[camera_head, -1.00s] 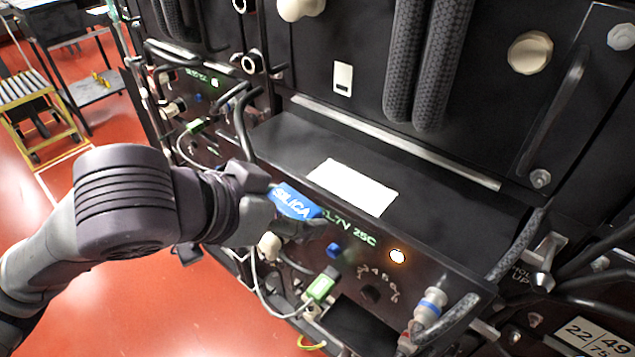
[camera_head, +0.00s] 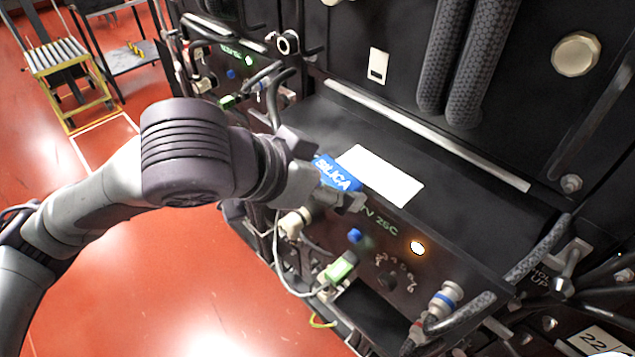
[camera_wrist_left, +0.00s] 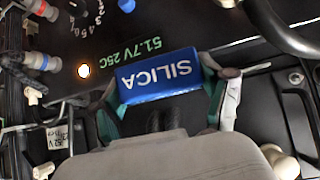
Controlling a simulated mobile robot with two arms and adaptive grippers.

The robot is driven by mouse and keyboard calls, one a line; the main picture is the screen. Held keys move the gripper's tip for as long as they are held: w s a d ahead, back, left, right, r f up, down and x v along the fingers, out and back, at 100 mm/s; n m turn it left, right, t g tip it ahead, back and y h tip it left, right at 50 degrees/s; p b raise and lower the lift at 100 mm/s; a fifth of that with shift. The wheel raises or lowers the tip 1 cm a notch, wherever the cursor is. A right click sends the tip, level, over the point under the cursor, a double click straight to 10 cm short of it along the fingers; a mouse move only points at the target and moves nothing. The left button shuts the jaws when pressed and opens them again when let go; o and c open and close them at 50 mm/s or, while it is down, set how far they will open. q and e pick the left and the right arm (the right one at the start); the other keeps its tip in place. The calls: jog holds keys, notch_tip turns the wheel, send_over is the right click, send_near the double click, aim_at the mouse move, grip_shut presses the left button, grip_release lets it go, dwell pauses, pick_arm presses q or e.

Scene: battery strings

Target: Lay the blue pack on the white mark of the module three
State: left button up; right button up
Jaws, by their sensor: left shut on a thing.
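The blue pack (camera_head: 337,173), lettered "SILICA", is held in my left gripper (camera_head: 330,188) at the front edge of a black module (camera_head: 465,205). The pack covers or adjoins the left end of the white mark (camera_head: 382,175), a rectangle on the module's top; I cannot tell the pack's height above it. In the left wrist view the pack (camera_wrist_left: 158,77) sits between both fingers of the left gripper (camera_wrist_left: 166,84), and the white mark does not show. The module's number is not readable. My right gripper is not in view.
The module's front face has a blue knob (camera_head: 355,236), a lit lamp (camera_head: 417,247), a green connector (camera_head: 340,270) and cables. A tall black panel with thick hoses (camera_head: 470,60) rises behind the top. The top right of the white mark is bare.

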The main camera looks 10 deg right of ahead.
pick_arm(q)
jog(key=shift+w+d+p, duration=0.3)
jog(key=shift+w+d, duration=0.55)
jog(key=shift+d, duration=0.25)
jog(key=w+d, duration=0.1)
jog(key=d, duration=0.1)
jog(key=w+d+p, duration=0.1)
jog(key=w+d, duration=0.1)
jog(key=shift+w+d+r, duration=0.1)
jog(key=shift+w+d, duration=0.2)
jog(key=shift+w+d+f, duration=0.1)
jog(key=shift+d+f, duration=0.05)
jog(key=shift+f, duration=0.65)
jog(key=shift+f+b, duration=0.5)
jog(key=shift+f, duration=0.15)
jog(key=o, duration=1.1)
